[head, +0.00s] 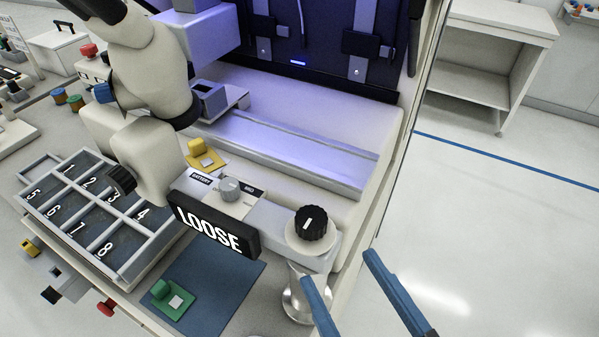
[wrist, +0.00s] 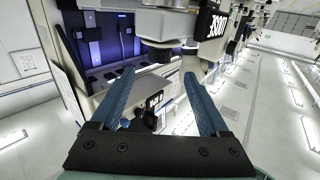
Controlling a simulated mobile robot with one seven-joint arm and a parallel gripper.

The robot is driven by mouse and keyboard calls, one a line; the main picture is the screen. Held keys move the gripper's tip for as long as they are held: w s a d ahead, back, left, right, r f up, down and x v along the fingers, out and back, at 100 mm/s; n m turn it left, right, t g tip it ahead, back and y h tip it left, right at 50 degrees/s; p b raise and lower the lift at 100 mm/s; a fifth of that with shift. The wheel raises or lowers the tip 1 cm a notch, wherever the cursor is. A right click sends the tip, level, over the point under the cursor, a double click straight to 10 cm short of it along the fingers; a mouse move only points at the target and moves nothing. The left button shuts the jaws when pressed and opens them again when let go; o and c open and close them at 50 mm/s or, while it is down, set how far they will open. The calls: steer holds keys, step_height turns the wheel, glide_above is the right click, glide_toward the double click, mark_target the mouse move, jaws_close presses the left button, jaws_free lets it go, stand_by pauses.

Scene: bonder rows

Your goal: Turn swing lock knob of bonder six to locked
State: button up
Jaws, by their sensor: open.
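A black ribbed knob (head: 311,222) with a white line on its face sits on a round cream base at the right front of the machine. A dark sign reading LOOSE (head: 215,232) stands left of it. A smaller grey knob (head: 229,187) sits between two dark labels behind the sign; I cannot read the labels surely. No bonder number shows clearly. My gripper (head: 339,267) is open and empty, its blue fingers in front of and right of the black knob, apart from it. The fingers also show in the wrist view (wrist: 158,73), with nothing between them.
A numbered compartment tray (head: 87,217) is at the left. A blue mat (head: 222,290) bears a green piece (head: 167,292). A metal cup-like thing (head: 297,298) stands below the knob, near a finger. The microscope (head: 150,75) rises at left. Open floor lies right.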

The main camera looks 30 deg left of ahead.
mark_target(304, 208)
steer(key=p+x, duration=0.3)
steer(key=x, duration=0.9)
steer(key=shift+w+a, duration=0.15)
steer(key=shift+w, duration=0.1)
jaws_close()
